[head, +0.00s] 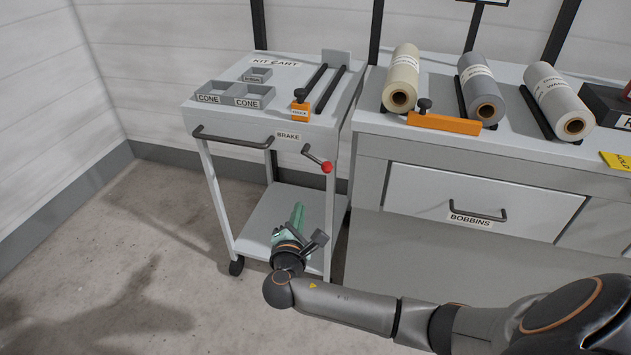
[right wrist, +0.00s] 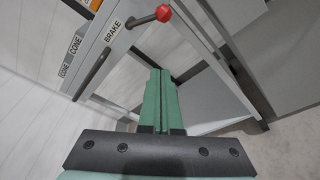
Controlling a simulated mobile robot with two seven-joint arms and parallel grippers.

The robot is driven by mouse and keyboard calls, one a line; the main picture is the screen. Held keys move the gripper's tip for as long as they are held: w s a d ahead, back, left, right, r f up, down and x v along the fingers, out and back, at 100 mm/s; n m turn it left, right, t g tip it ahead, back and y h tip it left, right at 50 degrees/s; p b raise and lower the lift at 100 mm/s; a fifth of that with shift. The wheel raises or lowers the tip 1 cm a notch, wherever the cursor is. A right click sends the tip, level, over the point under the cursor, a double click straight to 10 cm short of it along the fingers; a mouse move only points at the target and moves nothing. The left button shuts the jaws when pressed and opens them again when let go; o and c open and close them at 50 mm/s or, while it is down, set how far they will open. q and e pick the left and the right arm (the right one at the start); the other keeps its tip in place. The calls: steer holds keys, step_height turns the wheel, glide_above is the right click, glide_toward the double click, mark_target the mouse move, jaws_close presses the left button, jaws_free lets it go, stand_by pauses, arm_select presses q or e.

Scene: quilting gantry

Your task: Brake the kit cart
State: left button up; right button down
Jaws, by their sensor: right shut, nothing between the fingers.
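The kit cart (head: 233,117) is a grey cart with a flat top and a lower shelf, standing left of the counter. On its front, beside the BRAKE label (head: 288,135), is a dark brake lever (head: 315,157) slanting down to the right to a red knob (head: 327,166). The lever (right wrist: 142,20) and red knob (right wrist: 163,12) also show at the top of the right wrist view. My right gripper (head: 298,207), with green fingers, is shut and empty, below the knob and apart from it. Its closed fingers (right wrist: 160,76) point toward the cart. My left gripper is not in view.
The cart top holds small grey bins (head: 254,95), dark rails and an orange block (head: 300,110). A push handle (head: 232,139) crosses its front left. The counter at right has fabric rolls (head: 401,78) and a BOBBINS drawer (head: 480,203). Floor at left is clear.

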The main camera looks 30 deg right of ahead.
arm_select(q)
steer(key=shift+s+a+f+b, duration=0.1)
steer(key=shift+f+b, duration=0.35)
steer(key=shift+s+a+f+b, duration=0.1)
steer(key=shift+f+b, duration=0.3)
steer(key=shift+b, duration=0.05)
arm_select(e)
steer(key=w+d, duration=0.6)
steer(key=d, duration=0.3)
steer(key=shift+w+d+r, duration=0.2)
steer(key=shift+w+r, duration=0.15)
